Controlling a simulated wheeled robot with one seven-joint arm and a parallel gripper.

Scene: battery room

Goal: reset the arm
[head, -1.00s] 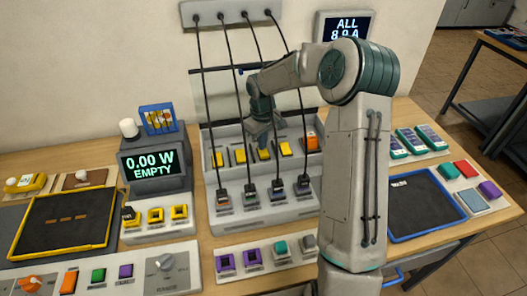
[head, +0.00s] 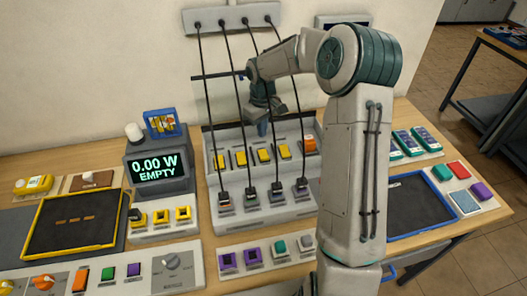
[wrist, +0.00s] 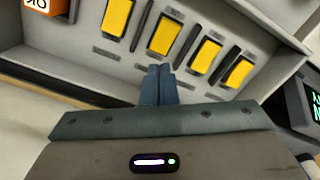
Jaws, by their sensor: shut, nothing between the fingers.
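My arm rises at the right of the head view and bends left over the bench. My gripper (head: 262,127) hangs above the grey charging rack, pointing down. In the wrist view my gripper (wrist: 158,84) has its two blue fingers together with nothing between them. The grey rack (head: 268,208) has a row of yellow switches (head: 240,158) and an orange one (head: 309,145). Several black cables run down to plugs along its front. The fingertips are apart from the switches in the head view.
A display reading 0.00 W EMPTY (head: 158,168) stands left of the rack. A black tray with a yellow rim (head: 118,222) lies at the left. A blue-rimmed tray (head: 447,219) lies at the right, partly behind my arm. The cables hang close to my forearm.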

